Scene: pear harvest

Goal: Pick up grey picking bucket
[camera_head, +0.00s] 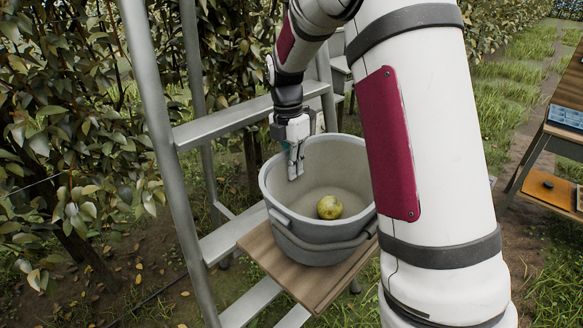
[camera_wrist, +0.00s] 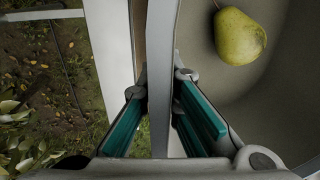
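The grey picking bucket (camera_head: 345,160) stands upright on a wooden step board. A yellow-green pear (camera_head: 330,207) lies inside on its floor; it also shows in the wrist view (camera_wrist: 240,36). My gripper (camera_head: 295,172) is at the bucket's far-left rim, pointing down. In the wrist view, the pale rim (camera_wrist: 161,60) runs between the teal-padded fingers (camera_wrist: 161,85), one on the outer side and one on the inner side. The fingers are apart, with gaps beside the rim. In the head view, the outer finger is hidden by the bucket wall. The handle (camera_head: 320,244) hangs at the near side.
The wooden board (camera_head: 292,274) rests on a metal ladder, whose rail (camera_head: 160,110) and rungs (camera_head: 235,118) stand close left of my gripper. Leafy trees fill the left. My arm hides part of the bucket's right side.

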